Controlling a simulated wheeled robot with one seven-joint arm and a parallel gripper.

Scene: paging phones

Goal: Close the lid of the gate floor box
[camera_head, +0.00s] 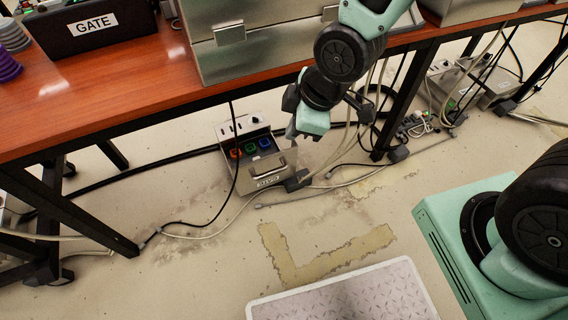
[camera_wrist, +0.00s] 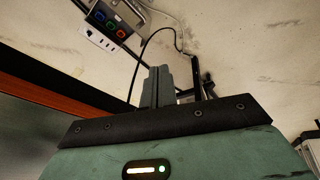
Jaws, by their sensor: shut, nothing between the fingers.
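The gate floor box (camera_head: 279,164) is a grey metal box on the floor under the bench edge, with a label on its front plate. Its inside shows orange, green and blue sockets, so it stands open. A white socket strip is at its back. The open box also shows at the top of the wrist view, with its coloured sockets (camera_wrist: 110,24). I cannot clearly tell the lid from the grey plate at the front. My gripper (camera_head: 303,132) is above and to the right of the box, pointing down, shut and empty. Its closed fingers (camera_wrist: 158,86) show in the wrist view.
A wooden bench (camera_head: 100,95) with dark legs runs overhead, carrying a black bin marked GATE (camera_head: 90,27) and a grey metal case (camera_head: 255,45). Cables cross the floor around the box. Another floor box (camera_head: 465,85) stands far right. The floor in front is mostly clear.

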